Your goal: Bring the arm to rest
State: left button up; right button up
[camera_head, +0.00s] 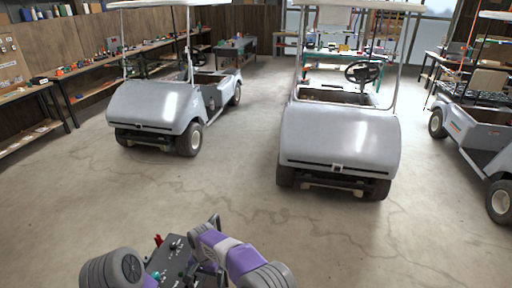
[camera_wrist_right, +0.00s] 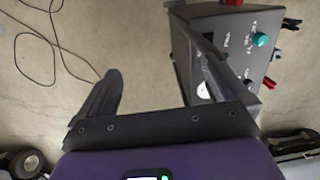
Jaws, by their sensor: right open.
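My right arm, purple and grey, comes up from the bottom of the head view, and its dark gripper (camera_head: 207,232) is low over the floor area at the bottom middle. In the right wrist view the right gripper (camera_wrist_right: 146,50) has its two dark fingers spread apart, with only floor showing between them. A dark box (camera_head: 168,258) with knobs and a red clip is close beside the gripper; the wrist view shows this box (camera_wrist_right: 226,50) beyond and partly behind the right-hand finger. Whether they touch I cannot tell. My left gripper is not in view.
A grey cart (camera_head: 340,138) stands ahead, another cart (camera_head: 150,104) at the left and a third (camera_head: 474,128) at the right edge. Workbenches (camera_head: 60,76) with small items line the left wall. A thin cable (camera_wrist_right: 52,40) lies on the floor. The concrete floor before the carts is clear.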

jog(key=s+d+f+y+b, duration=0.1)
jog(key=s+d+f+b, duration=0.2)
jog(key=d+f, duration=0.45)
jog(key=s+d+f+y+b, duration=0.1)
jog(key=s+d+f+b, duration=0.15)
jog(key=d+f, duration=0.55)
jog(key=s+d+f+b, duration=0.2)
jog(key=s+d, duration=0.3)
jog(key=s, duration=0.4)
jog(key=s+d+f+t+y+b, duration=0.1)
jog(key=s+d+f+b, duration=0.2)
jog(key=s, duration=0.7)
jog(key=d+f, duration=0.2)
jog(key=d, duration=0.1)
jog(key=shift+s+d+f, duration=0.15)
jog(key=shift+s+f, duration=0.05)
